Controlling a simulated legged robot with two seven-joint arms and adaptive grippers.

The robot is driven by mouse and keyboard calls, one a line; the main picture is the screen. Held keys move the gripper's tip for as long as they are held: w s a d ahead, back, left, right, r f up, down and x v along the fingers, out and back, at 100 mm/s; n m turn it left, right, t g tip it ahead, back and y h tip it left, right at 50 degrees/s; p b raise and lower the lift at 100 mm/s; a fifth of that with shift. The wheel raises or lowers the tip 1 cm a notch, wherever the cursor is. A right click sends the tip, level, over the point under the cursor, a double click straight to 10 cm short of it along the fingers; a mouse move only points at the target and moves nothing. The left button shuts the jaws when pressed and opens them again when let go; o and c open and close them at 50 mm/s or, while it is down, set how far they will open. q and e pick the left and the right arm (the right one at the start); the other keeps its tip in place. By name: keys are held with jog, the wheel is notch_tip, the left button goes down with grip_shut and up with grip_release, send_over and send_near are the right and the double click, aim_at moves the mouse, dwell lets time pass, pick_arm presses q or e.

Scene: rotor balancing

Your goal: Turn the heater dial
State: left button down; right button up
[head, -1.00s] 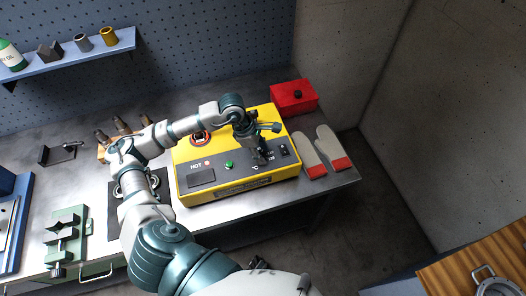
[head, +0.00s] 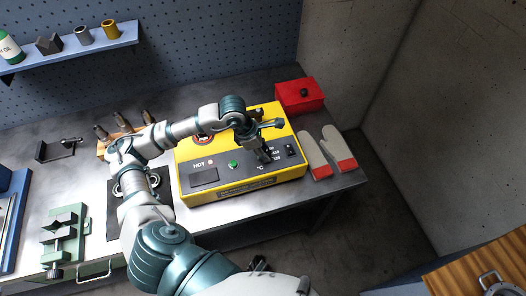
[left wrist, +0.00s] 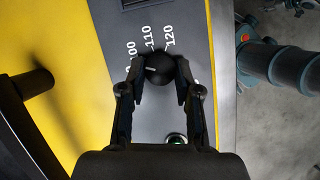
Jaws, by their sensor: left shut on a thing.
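The heater is a yellow box (head: 187,180) with a grey front panel on the workbench. Its black round dial (left wrist: 159,68) shows in the left wrist view, with a white pointer mark and printed numbers 100, 110 and 120 around its far side. The pointer mark lies toward the side of 100 and 110. My left gripper (left wrist: 160,84) is shut on the dial, one finger on each side. In the head view the left gripper (head: 265,156) reaches down to the panel and hides the dial. My right gripper is not in view.
The panel carries a green button (head: 233,164), a HOT lamp (head: 211,162) and a black switch (head: 290,150). A red box (head: 300,96) stands behind right, and gloves (head: 341,148) lie to the right. A green vise (head: 64,235) is at the left.

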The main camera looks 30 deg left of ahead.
pick_arm(q)
jog(key=n+t+b, duration=0.1)
jog(key=n, duration=0.2)
jog(key=shift+d+y, duration=0.15)
jog(key=shift+y, duration=0.25)
jog(key=shift+w+r+n+y+b, duration=0.1)
jog(key=shift+r+n+y+b, duration=0.15)
jog(key=shift+n+b, duration=0.6)
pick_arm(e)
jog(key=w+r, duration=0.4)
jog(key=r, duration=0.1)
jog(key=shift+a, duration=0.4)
pick_arm(q)
jog(key=shift+n, duration=0.25)
jog(key=c, duration=0.9)
grip_release()
jog(key=shift+f, duration=0.1)
jog(key=shift+o, duration=0.5)
jog(key=shift+w+d, duration=0.1)
jog(key=shift+w, duration=0.05)
jog(key=v, duration=1.1)
jog(key=shift+s+r, duration=0.25)
jog(key=shift+s, duration=0.05)
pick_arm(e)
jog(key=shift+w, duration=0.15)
pick_arm(q)
jog(key=shift+r+p, duration=0.1)
jog(key=shift+p, duration=0.25)
